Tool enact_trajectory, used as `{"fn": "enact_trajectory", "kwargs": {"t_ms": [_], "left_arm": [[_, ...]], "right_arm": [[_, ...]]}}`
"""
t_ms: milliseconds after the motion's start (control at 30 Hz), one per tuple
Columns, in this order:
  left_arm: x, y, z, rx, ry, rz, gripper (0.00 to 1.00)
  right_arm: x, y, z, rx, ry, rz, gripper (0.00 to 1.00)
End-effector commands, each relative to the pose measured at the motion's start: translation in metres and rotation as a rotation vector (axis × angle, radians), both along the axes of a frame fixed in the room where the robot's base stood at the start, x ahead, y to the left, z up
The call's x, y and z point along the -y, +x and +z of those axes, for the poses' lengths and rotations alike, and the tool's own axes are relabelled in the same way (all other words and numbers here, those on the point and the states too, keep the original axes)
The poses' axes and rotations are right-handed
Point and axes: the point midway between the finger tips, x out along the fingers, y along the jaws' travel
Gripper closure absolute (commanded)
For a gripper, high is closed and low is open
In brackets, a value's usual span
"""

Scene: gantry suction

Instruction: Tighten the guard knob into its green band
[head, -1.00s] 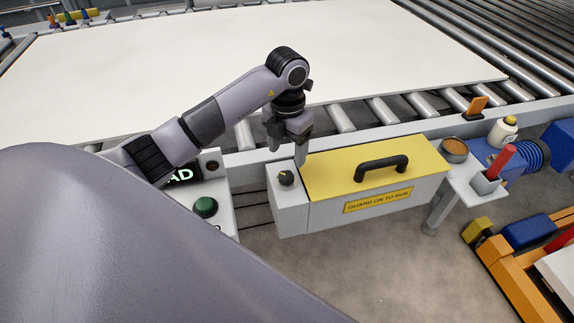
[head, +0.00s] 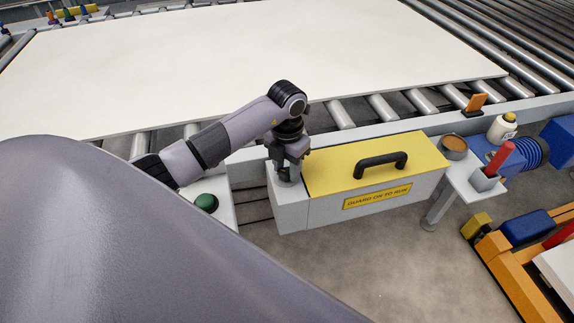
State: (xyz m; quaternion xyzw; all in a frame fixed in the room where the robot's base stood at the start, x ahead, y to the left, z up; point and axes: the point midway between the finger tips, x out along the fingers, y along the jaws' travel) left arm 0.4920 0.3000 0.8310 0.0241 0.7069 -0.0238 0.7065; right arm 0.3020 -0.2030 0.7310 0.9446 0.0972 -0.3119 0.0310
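The yellow guard (head: 330,165) with a black handle (head: 380,165) and a label reading "GUARD ON TO RUN" sits beside the conveyor. The grey block (head: 287,213) at its left end carries the guard knob. My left gripper (head: 289,178) points down right over the knob, with its fingers at the knob's place. The knob is mostly hidden by the fingers, so I cannot tell whether they grip it. The green band cannot be made out. My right gripper is not in view.
A white board (head: 250,60) lies on the rollers behind. A green button (head: 206,203) is on a panel at left. An orange frame (head: 510,270) stands lower right.

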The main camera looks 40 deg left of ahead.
Motion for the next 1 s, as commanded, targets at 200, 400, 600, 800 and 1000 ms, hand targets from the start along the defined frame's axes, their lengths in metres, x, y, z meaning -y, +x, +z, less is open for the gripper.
{"fn": "enact_trajectory", "kwargs": {"t_ms": [200, 400, 600, 800, 1000], "left_arm": [[-0.0006, 0.0004, 0.0004, 0.001, 0.002, -0.013, 0.89], [-0.0007, 0.0014, 0.0004, 0.003, 0.003, -0.113, 0.89], [0.0004, 0.0011, 0.0012, 0.003, 0.000, -0.188, 0.89], [0.0007, 0.0011, 0.0016, 0.004, -0.001, -0.192, 0.89], [0.0008, 0.0011, 0.0016, 0.004, -0.001, -0.191, 0.33]], "right_arm": [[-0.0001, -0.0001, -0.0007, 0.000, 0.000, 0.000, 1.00], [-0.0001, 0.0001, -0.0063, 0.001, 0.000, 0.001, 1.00], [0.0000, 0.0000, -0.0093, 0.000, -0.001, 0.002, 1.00], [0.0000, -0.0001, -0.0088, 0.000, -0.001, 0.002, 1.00], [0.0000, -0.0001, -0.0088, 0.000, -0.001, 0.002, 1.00]]}}
